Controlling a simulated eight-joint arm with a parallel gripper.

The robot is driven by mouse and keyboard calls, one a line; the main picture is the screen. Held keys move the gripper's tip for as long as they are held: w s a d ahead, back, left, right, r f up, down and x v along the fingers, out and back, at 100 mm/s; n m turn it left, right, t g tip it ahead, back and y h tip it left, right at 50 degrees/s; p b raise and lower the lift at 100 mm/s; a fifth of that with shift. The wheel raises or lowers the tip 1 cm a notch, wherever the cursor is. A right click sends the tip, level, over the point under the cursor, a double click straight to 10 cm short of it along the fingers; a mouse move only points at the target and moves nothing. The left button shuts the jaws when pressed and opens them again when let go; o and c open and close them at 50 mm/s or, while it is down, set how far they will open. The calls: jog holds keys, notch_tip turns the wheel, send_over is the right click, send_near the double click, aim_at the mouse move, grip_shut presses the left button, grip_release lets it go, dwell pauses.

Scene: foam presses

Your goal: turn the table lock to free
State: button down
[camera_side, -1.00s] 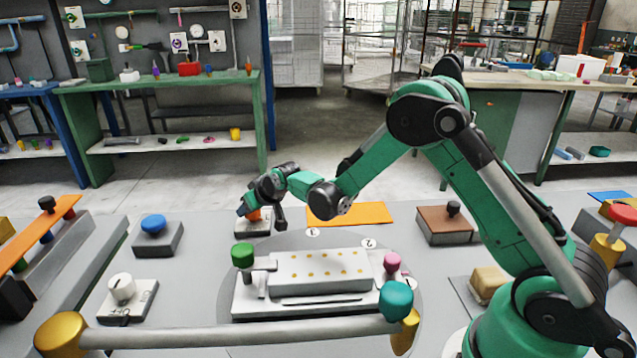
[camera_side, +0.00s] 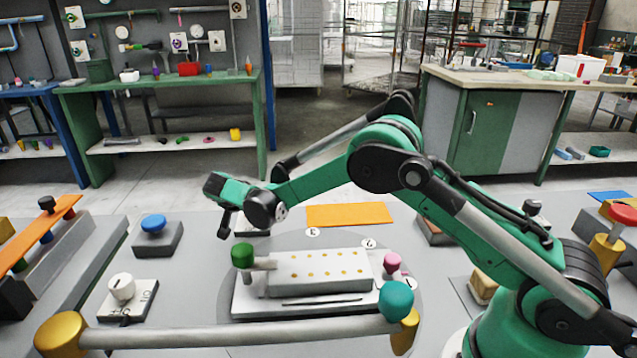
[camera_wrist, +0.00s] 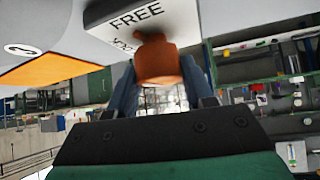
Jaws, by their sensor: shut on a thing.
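The table lock is a pale block (camera_wrist: 110,22) with the word FREE and a second, partly hidden word on it. Its orange knob (camera_wrist: 158,62) shows in the wrist view between the two blue fingers of my gripper (camera_wrist: 163,75), which is shut on it. In the side view my gripper (camera_side: 230,217) is over the lock, and only part of the lock's base (camera_side: 252,232) shows; the knob is hidden behind my wrist. I cannot tell which word the knob points to.
The round table (camera_side: 410,285) carries a pale fixture (camera_side: 320,272) with green, pink and teal knobs. An orange mat (camera_side: 348,214) lies behind it. A blue button (camera_side: 153,222) and a white dial (camera_side: 122,286) stand left. A grey bar (camera_side: 230,334) crosses the front.

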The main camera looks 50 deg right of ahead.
jog(key=shift+m+g+h, duration=0.6)
jog(key=shift+m+g, duration=0.9)
jog(key=shift+m, duration=0.5)
jog(key=shift+c, duration=1.7)
grip_release()
jog(key=v, duration=0.5)
jog(key=shift+a, duration=0.1)
jog(key=shift+a+r, duration=0.1)
jog(key=shift+r, duration=0.1)
jog(key=shift+r, duration=0.1)
